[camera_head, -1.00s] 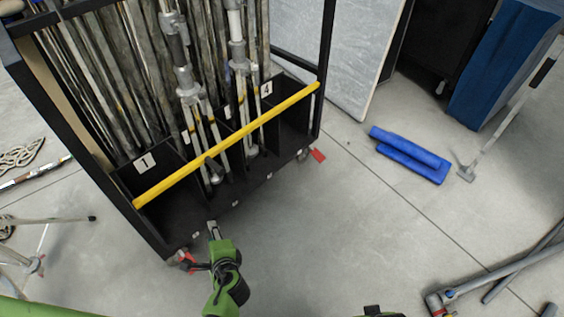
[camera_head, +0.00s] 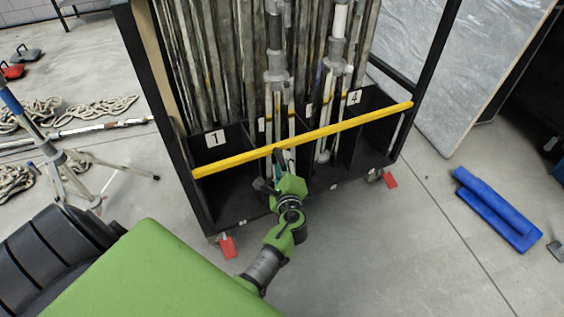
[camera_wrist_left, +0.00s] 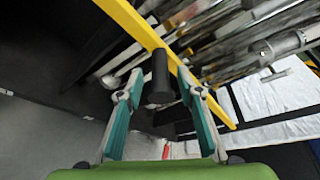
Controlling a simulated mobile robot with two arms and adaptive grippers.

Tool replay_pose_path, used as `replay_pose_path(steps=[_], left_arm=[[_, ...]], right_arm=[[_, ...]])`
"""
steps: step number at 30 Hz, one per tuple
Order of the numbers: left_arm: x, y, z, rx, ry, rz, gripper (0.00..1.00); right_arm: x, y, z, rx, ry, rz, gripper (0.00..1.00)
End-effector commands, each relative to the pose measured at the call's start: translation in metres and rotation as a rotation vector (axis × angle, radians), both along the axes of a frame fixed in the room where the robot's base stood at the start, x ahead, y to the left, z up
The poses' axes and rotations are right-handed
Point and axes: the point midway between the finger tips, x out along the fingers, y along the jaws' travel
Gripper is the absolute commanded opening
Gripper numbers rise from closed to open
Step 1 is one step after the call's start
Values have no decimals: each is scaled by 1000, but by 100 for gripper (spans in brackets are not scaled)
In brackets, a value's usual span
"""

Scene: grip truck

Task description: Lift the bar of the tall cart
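The tall cart (camera_head: 240,207) is a black frame holding upright metal poles in numbered compartments. Its yellow bar (camera_head: 350,123) runs across the front, higher at the right in the head view. My left gripper (camera_head: 284,163) is at the front of the bar, near its middle. In the left wrist view, the teal fingers (camera_wrist_left: 160,80) are spread apart, and the yellow bar (camera_wrist_left: 133,22) crosses diagonally close to their tips. A black cylindrical piece shows between the fingers. I cannot tell whether the fingers touch the bar. My right gripper is out of view.
Red-pedalled casters (camera_head: 227,246) stick out at the cart's base. A tripod (camera_head: 70,165) and ropes (camera_head: 100,108) are at the left. A blue object (camera_head: 497,210) lies at the right, below a grey panel (camera_head: 450,75). The floor right of my left arm is clear.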

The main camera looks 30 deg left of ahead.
Motion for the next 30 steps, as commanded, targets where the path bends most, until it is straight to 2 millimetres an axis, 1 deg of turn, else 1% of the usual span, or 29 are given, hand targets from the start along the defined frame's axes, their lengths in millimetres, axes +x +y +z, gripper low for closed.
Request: replay_pose_path(steps=[1,3,6,16,17,18,20,21,26,30], left_arm=[[6,5,-3,1,-2,0,34],[12,10,-4,1,-2,0,34],[17,14,-6,1,1,0,34],[20,17,-5,0,0,0,34],[20,17,-6,0,0,0,28],[20,17,-6,0,0,0,18],[20,16,-6,0,0,0,2],[20,16,-6,0,0,0,0],[20,17,-5,-1,-1,0,0],[24,19,-1,-8,-16,-1,0]], right_arm=[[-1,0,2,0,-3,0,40],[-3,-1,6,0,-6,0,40],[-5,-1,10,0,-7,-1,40],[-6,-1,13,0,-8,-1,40],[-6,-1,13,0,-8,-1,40],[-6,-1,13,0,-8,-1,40],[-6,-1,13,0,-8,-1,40],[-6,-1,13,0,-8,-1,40],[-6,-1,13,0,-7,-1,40],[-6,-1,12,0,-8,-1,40]])
